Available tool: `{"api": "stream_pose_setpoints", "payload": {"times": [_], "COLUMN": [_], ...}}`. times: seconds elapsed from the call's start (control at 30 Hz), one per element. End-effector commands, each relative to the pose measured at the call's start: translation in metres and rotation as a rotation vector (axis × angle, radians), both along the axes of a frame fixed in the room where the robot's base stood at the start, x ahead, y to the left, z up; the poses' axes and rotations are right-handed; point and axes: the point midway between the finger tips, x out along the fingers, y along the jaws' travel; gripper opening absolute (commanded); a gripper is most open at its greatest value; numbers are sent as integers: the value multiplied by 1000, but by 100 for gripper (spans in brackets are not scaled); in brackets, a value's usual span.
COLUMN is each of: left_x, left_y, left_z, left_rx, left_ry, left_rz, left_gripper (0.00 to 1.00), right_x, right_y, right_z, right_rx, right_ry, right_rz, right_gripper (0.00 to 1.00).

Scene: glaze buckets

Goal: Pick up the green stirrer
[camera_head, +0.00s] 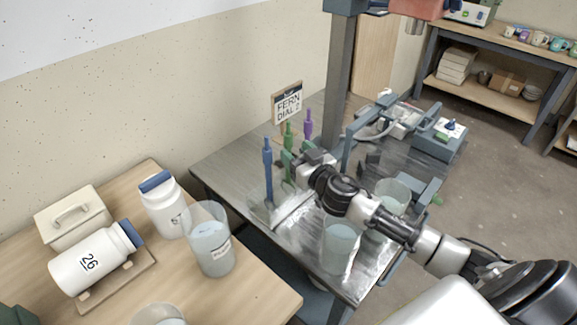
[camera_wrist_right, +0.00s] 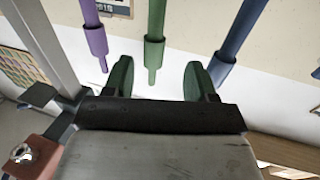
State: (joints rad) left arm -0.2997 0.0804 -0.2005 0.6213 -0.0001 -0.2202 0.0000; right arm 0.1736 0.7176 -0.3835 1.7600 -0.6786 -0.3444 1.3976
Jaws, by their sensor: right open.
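The green stirrer (camera_head: 289,133) stands upright between the blue stirrer (camera_head: 268,160) and the purple stirrer (camera_head: 308,124) on the metal table. My right gripper (camera_head: 293,153) is at the green stirrer and hides part of it. In the right wrist view, the green stirrer (camera_wrist_right: 154,42) shows in the gap between the open green fingers of my right gripper (camera_wrist_right: 158,75), with space on both sides. The purple stirrer (camera_wrist_right: 95,38) and the blue stirrer (camera_wrist_right: 236,38) show outside the fingers. Depth between fingers and stirrer is hard to tell. My left gripper is out of view.
A "FERN DIAL 2" sign (camera_head: 287,101) stands behind the stirrers, and a grey post (camera_head: 342,80) rises to their right. Clear buckets (camera_head: 341,246) stand under my right arm. A wooden table (camera_head: 255,292) at the left holds white jars and another bucket (camera_head: 212,250).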

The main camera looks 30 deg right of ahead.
Motion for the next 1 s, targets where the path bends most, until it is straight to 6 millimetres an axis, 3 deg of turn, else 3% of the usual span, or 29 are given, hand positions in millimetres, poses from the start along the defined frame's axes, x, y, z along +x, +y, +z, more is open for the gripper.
{"api": "stream_pose_setpoints", "payload": {"times": [0.6,0.87,1.0], "left_x": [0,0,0], "left_y": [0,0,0], "left_z": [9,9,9], "left_rx": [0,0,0], "left_ry": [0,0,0], "left_rz": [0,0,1], "left_gripper": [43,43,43], "right_x": [70,73,73], "right_y": [-2,-2,-2], "right_z": [0,-1,-1], "right_rx": [0,0,0], "right_ry": [0,1,1], "right_rz": [0,1,1], "right_gripper": [57,57,40]}}
